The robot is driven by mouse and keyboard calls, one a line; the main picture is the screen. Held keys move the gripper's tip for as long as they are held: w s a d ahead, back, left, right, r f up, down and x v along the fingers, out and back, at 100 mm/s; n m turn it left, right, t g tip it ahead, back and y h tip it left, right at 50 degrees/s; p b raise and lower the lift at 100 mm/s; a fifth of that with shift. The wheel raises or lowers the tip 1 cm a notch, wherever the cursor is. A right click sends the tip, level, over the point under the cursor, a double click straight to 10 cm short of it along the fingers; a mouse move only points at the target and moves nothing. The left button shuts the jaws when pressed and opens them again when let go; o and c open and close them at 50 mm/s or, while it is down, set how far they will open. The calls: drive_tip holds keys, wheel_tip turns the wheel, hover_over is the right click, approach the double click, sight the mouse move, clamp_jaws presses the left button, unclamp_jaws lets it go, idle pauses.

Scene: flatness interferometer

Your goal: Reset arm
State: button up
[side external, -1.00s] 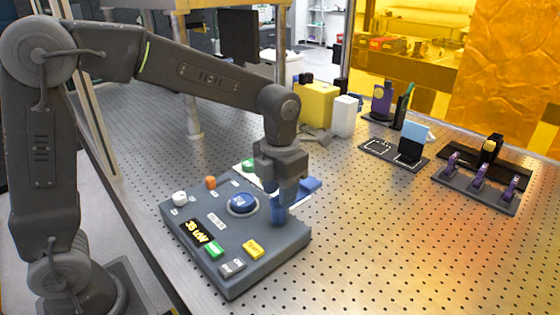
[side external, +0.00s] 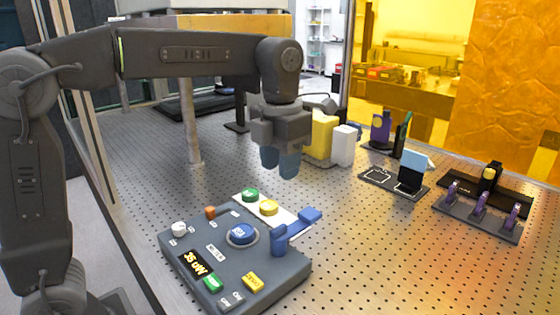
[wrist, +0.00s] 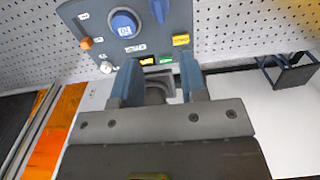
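My gripper (side external: 280,163) is raised above and behind the grey control panel (side external: 222,284) in the side view, with its blue fingers pointing down and touching nothing. In the wrist view my gripper (wrist: 160,78) shows two blue fingers apart with nothing between them. The panel carries a round blue button (side external: 241,233), a blue lever (side external: 295,230), an orange knob (side external: 210,212), a white knob (side external: 179,228) and a lit display (side external: 194,262). It also has a green button (side external: 213,284) and a yellow button (side external: 252,280).
A white plate with a green round piece (side external: 250,194) and a yellow one (side external: 268,208) lies behind the panel. A yellow block (side external: 320,136) and a white block (side external: 343,145) stand behind my gripper. Black stands (side external: 481,205) are at right. The perforated table's front right is clear.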

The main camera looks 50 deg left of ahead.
drive_tip(key=s+a+f+m+t, duration=0.2)
drive_tip(key=s+m, duration=0.6)
drive_tip(key=m, duration=1)
drive_tip(key=s+a+f+m+t, duration=0.3)
drive_tip(key=s+m, duration=0.6)
drive_tip(key=m, duration=0.8)
drive_tip(key=shift+s+a+f+m+t, duration=0.2)
drive_tip(key=shift+a+f+m+t, duration=0.15)
drive_tip(key=shift+f, duration=0.6)
